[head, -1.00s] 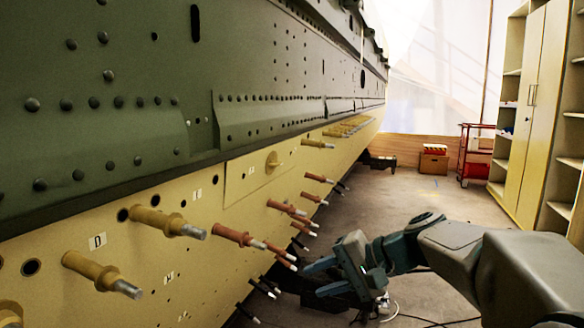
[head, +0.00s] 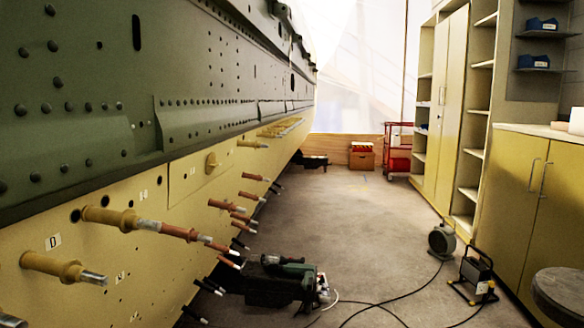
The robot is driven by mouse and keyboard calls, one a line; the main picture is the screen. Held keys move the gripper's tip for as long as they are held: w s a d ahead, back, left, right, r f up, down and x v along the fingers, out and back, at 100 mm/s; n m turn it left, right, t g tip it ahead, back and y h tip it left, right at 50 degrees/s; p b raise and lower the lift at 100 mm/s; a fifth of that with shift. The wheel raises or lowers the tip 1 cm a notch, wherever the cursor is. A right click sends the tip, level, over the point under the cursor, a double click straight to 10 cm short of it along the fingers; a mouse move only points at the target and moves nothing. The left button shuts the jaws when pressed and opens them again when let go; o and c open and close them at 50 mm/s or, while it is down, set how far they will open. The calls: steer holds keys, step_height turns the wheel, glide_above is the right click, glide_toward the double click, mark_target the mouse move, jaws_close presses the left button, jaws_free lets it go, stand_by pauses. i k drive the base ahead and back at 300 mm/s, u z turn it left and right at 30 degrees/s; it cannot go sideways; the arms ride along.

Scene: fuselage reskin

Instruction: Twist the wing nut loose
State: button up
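A yellow knob with a raised wing-like grip (head: 212,163) sits on a rectangular yellow panel (head: 190,182) on the lower fuselage side; it looks like the wing nut. It is small in the picture, and its thread and exact turn cannot be made out. Nothing is touching it. My gripper is out of view, and no part of my arm shows.
Yellow pins (head: 60,267) and copper-coloured pins (head: 225,206) stick out from the fuselage side. A dark green machine (head: 280,285) with cables stands on the floor below. A work lamp (head: 475,277) and cabinets (head: 535,190) are at right. The middle floor is clear.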

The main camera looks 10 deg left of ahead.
mark_target(210, 163)
steer(key=z, duration=0.9)
steer(key=i, duration=0.6)
steer(key=u, duration=1.1)
steer(key=i, duration=0.45)
steer(key=u, duration=0.45)
